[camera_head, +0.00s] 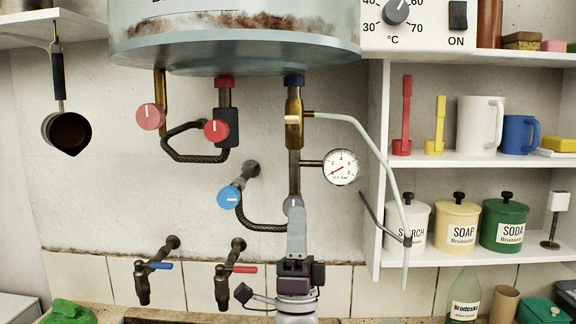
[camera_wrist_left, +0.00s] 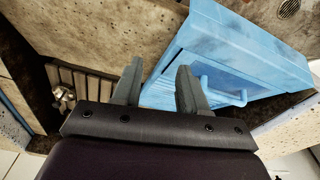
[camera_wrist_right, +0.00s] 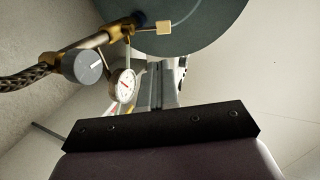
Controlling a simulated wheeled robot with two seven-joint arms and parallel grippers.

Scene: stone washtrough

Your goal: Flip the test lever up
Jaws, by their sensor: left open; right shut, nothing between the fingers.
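The test lever (camera_head: 292,119) is a small cream tab on the brass valve (camera_head: 294,105) under the boiler. In the right wrist view the lever (camera_wrist_right: 163,27) stands out sideways from the brass fitting beside the boiler. My right gripper (camera_head: 295,203) points up below the valve, shut and empty, in front of the lower pipe. In the right wrist view its fingers (camera_wrist_right: 162,75) are together, apart from the lever. My left gripper (camera_wrist_left: 158,78) is open and empty above a blue box-shaped thing (camera_wrist_left: 235,55); it is outside the head view.
The boiler (camera_head: 235,45) hangs overhead. A pressure gauge (camera_head: 341,167) and a pale thin tube (camera_head: 375,160) are right of the valve. A blue knob (camera_head: 229,197) and braided hose (camera_head: 262,226) are at the left. Shelves (camera_head: 470,160) with mugs and canisters stand at the right.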

